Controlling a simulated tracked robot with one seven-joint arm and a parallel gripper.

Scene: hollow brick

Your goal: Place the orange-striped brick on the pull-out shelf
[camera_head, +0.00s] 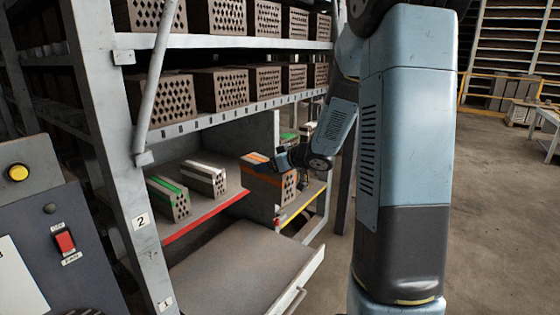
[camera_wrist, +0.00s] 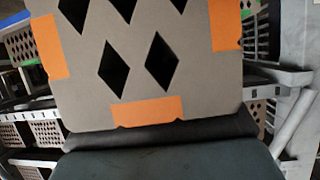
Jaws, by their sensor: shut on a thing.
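The orange-striped brick (camera_head: 262,183) is grey with diamond-shaped holes. My gripper (camera_head: 262,165) is shut on it and holds it up beside a shelf divider. In the wrist view the brick's holed face (camera_wrist: 135,85) fills the upper middle, with orange patches at its edges; the fingers are mostly hidden. The pull-out shelf (camera_head: 235,258) sticks out at the bottom of the rack, with a handle at its front right. It is bare where it shows. The brick is above and behind its right part; the exact gap cannot be told.
A green-striped brick (camera_head: 168,198) and a white-striped brick (camera_head: 205,178) stand on the red-edged shelf (camera_head: 205,217). A yellow-edged shelf (camera_head: 303,202) lies to the right. Shelves of plain bricks (camera_head: 220,90) are above. A control panel (camera_head: 45,225) is at left. Open floor (camera_head: 505,220) is at right.

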